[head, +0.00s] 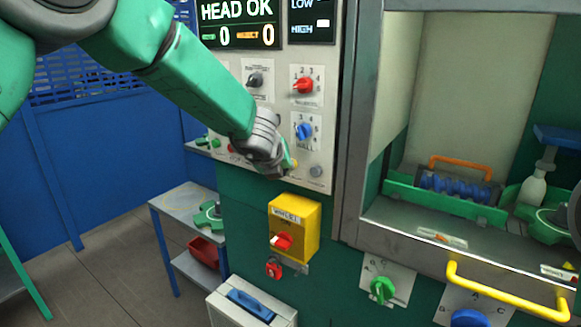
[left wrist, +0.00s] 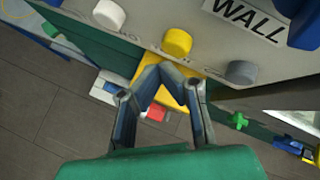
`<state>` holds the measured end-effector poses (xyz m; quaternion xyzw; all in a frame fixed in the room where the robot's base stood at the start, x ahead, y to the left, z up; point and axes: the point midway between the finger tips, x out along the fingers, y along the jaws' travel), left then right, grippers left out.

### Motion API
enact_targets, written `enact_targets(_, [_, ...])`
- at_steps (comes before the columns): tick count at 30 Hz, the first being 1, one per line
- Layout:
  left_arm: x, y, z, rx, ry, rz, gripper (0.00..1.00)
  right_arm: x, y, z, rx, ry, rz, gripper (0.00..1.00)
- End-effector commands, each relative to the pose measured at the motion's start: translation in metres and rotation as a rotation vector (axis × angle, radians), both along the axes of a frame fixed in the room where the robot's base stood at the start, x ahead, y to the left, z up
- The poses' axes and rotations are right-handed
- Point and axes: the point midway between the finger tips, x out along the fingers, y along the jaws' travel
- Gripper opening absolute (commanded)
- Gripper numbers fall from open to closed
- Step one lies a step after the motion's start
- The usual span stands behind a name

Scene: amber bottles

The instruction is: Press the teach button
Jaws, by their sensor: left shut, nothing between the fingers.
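A row of round push buttons runs along the lower edge of the grey control panel (head: 262,117). The yellow button (head: 295,163) shows just beside my left gripper (head: 284,167) in the head view. In the left wrist view, the yellow button (left wrist: 177,42) lies just beyond the fingertips (left wrist: 161,75), with a white button (left wrist: 108,14) to its left and a grey button (left wrist: 241,72) to its right. My left gripper is shut and empty. I cannot tell whether it touches the panel. The button labels are too small to read, so I cannot tell which is teach. My right gripper is not visible.
Selector knobs in red (head: 303,85) and blue (head: 304,130) sit above the buttons. A yellow switch box (head: 294,226) juts out below. A machine opening with a yellow handle (head: 508,291) is at the right. A small table (head: 183,198) stands at the left.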

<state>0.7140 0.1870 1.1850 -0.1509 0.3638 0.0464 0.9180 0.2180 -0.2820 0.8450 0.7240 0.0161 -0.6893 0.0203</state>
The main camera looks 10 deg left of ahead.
Motion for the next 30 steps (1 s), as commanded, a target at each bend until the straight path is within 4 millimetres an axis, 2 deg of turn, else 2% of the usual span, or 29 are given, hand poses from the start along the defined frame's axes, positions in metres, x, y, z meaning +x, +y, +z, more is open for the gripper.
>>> enact_targets(22, [0.0001,0.0001,0.0003,0.000,0.000,0.000,0.00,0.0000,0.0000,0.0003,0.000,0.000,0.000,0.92])
enact_targets(30, [0.0060,-0.0023,0.0018,-0.001,0.000,0.001,0.00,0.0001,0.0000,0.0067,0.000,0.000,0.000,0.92])
